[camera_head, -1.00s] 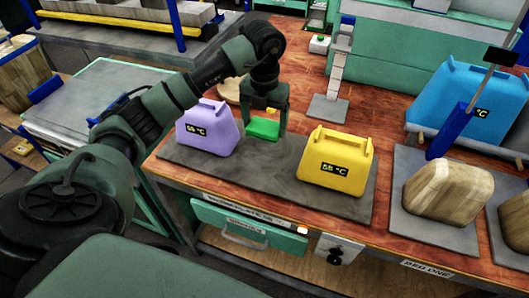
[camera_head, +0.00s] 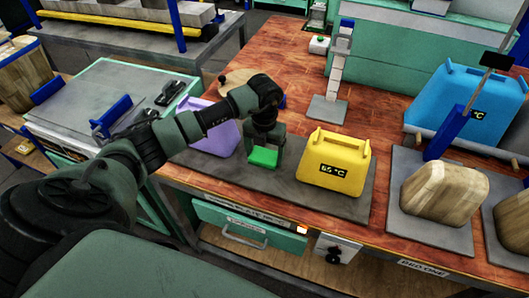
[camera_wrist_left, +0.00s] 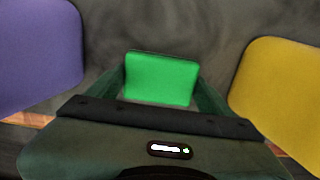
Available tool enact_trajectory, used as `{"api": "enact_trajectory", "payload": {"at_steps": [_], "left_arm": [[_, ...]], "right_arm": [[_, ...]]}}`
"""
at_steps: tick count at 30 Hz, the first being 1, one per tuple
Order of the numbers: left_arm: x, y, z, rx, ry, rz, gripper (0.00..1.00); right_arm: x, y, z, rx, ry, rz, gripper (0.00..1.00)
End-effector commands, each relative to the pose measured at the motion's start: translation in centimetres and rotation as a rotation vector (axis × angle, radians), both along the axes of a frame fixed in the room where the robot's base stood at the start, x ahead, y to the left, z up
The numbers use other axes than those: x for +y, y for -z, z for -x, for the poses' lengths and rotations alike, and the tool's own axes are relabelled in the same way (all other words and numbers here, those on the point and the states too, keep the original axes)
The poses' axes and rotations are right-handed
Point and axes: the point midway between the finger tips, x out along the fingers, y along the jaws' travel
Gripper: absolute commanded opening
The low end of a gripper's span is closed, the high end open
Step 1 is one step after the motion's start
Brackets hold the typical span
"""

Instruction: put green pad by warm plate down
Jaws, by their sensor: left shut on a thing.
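The green pad (camera_head: 263,157) is between the fingers of my left gripper (camera_head: 264,152), which is shut on it. It is low over the dark grey plate (camera_head: 225,170), between a purple canister (camera_head: 212,135) and a yellow canister (camera_head: 334,163). In the left wrist view the green pad (camera_wrist_left: 161,79) sits between the two fingers, with the purple canister (camera_wrist_left: 38,55) at left and the yellow canister (camera_wrist_left: 285,95) at right. I cannot tell whether the pad touches the plate. My arm hides part of the purple canister. My right gripper is not in view.
A blue canister (camera_head: 457,105) and a wooden block (camera_head: 445,192) on a grey plate stand at the right. A grey stand (camera_head: 330,105) stands behind the yellow canister. A round wooden board (camera_head: 238,78) lies behind my wrist. Bare plate lies in front of the pad.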

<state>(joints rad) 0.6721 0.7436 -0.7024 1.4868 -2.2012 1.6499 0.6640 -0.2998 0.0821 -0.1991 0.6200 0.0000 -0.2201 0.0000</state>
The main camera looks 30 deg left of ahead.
Motion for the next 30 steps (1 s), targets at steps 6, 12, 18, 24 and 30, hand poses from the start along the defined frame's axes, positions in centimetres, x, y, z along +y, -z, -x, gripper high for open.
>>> {"api": "enact_trajectory", "payload": {"at_steps": [6, 12, 18, 24, 30], "left_arm": [[0.0, 0.2, 0.0, 0.000, 0.000, 0.000, 1.00], [0.0, 0.2, 0.0, 0.000, 0.000, 0.000, 1.00], [0.0, -0.9, -0.1, -0.004, 0.000, 0.000, 1.00], [0.1, -4.8, -0.1, -0.007, 0.001, -0.002, 1.00], [0.0, -8.9, -0.1, -0.006, 0.000, 0.000, 1.00]], "right_arm": [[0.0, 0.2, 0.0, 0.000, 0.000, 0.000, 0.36], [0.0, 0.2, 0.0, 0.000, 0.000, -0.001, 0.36], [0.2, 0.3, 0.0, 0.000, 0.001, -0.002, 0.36], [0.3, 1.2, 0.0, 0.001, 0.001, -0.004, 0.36], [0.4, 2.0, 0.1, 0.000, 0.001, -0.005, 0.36]]}}
